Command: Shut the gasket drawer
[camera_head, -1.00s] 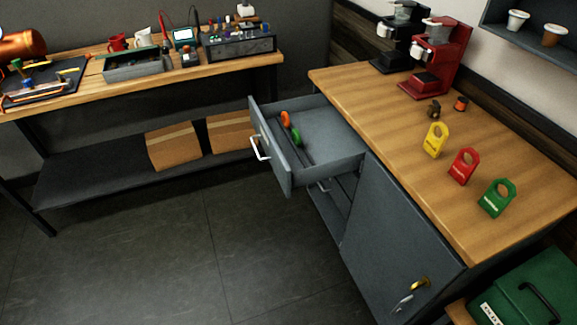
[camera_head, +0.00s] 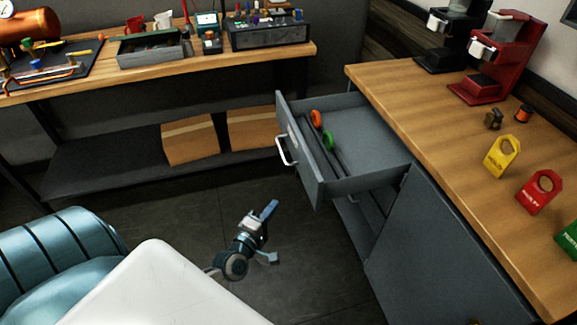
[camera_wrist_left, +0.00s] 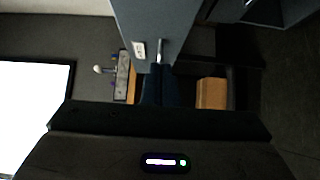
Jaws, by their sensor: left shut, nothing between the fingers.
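The grey gasket drawer (camera_head: 373,172) stands pulled out of the cabinet under the wooden counter. An orange ring (camera_head: 315,118) and a green ring (camera_head: 328,141) are inside it on dark rods. Its pale handle (camera_head: 284,150) is on the front panel, facing left. My left gripper (camera_head: 268,209) is shut and empty, in front of and below the drawer front in the head view, apart from it. In the left wrist view the dark fingers (camera_wrist_left: 162,85) show below the drawer front (camera_wrist_left: 148,22) and its handle (camera_wrist_left: 158,50). My right gripper is out of view.
The counter (camera_head: 440,115) carries red and black brewers and yellow, red and green tags. A cabinet door (camera_head: 430,250) is below. A workbench (camera_head: 90,82) with tools stands behind; cardboard boxes (camera_head: 190,140) sit on its lower shelf. The floor before the drawer is clear.

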